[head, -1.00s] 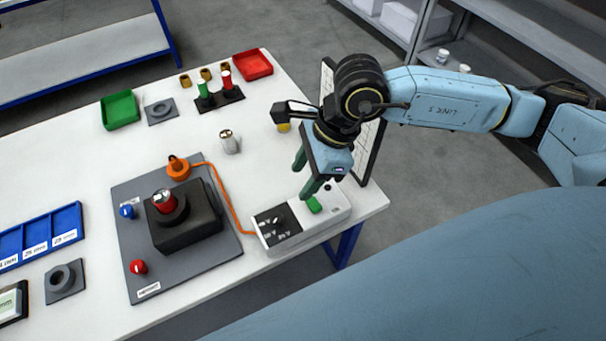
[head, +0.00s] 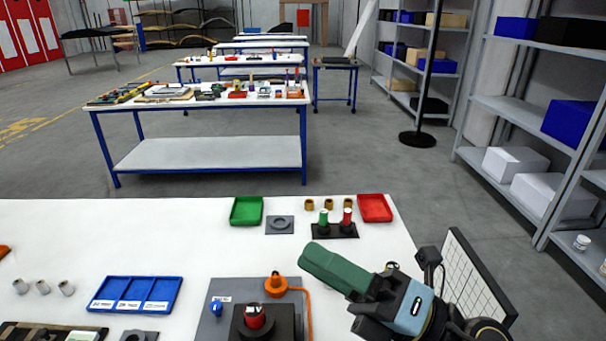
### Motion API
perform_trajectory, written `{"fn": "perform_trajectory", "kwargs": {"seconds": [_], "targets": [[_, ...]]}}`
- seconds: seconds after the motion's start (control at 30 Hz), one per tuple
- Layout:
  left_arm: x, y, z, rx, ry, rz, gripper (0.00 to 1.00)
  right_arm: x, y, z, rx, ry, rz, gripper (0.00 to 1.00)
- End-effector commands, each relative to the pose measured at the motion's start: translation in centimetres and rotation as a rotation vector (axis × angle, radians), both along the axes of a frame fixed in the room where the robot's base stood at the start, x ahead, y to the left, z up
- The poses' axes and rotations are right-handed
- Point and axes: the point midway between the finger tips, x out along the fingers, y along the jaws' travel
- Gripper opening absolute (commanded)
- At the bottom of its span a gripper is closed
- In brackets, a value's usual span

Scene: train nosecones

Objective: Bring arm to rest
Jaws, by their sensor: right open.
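My right gripper (head: 325,268) is at the lower right of the head view, above the right part of the white table (head: 150,232). Its green fingers point to the left and overlap in this view. It holds nothing that I can see. Left of it, a black block with a red part (head: 254,316) on top stands on a grey base plate (head: 212,326), next to an orange plug (head: 275,284) with a cable and a blue knob (head: 216,308). My left gripper is not in view.
A black holder (head: 335,231) with a green and a red piece stands behind the fingers. A green tray (head: 246,210), a red tray (head: 375,208) and a blue compartment tray (head: 134,294) lie on the table. A gridded panel (head: 478,278) stands upright right of my gripper.

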Motion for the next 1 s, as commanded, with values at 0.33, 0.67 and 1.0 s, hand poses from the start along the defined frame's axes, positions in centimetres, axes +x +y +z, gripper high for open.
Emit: {"fn": "perform_trajectory", "kwargs": {"seconds": [0.33,0.67,1.0], "targets": [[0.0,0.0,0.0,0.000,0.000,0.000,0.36,7.4,-13.1,-6.3,0.739,0.839,-0.583,0.47],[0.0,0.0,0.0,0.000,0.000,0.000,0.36,-0.6,-19.9,-23.7,1.076,1.669,-1.137,0.47],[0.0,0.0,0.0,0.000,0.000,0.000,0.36,-13.1,-19.4,-31.0,1.102,2.238,-1.481,0.47]]}}
